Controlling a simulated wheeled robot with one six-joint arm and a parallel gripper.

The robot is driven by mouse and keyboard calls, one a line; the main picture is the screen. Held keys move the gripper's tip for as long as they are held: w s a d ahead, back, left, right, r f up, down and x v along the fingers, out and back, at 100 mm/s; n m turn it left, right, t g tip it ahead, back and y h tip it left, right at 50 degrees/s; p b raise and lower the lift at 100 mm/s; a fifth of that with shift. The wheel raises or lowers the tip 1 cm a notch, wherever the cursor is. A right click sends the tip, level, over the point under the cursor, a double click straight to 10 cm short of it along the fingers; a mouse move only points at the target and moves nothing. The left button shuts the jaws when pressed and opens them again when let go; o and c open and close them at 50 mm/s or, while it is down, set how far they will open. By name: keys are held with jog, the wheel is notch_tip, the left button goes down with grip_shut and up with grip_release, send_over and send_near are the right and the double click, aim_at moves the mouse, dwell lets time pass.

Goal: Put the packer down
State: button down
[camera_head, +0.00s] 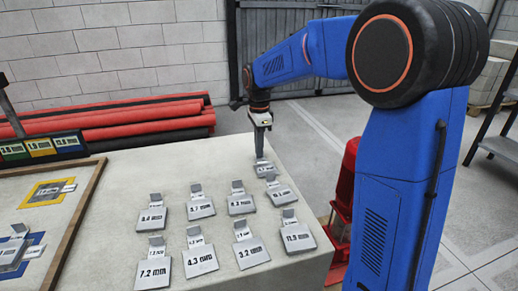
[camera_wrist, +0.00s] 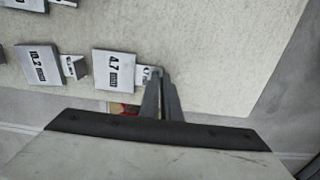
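A grey packer labelled 4.7 mm (camera_wrist: 115,70) is at the end of a row in the wrist view, with its small tab at my gripper's fingertips. In the head view this packer (camera_head: 265,169) is at the table's far right corner, small and partly unclear. My gripper (camera_head: 259,154) points straight down over it. In the wrist view my gripper's fingers (camera_wrist: 158,74) are close together and look shut on the tab. The packer appears to lie flat at the table surface; whether any small gap lies under it I cannot tell.
Several other labelled packers, such as the 4.3 mm one (camera_head: 201,262), lie in rows on the pale table (camera_head: 130,180). A wood-framed board (camera_head: 75,225) is at left. Red and black rolls (camera_head: 120,120) lie behind. A red object (camera_head: 345,185) stands beside the table's right edge.

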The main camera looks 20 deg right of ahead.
jog(key=c, duration=2)
grip_release()
jog(key=shift+f, duration=0.1)
notch_tip(320, 180, up, 12)
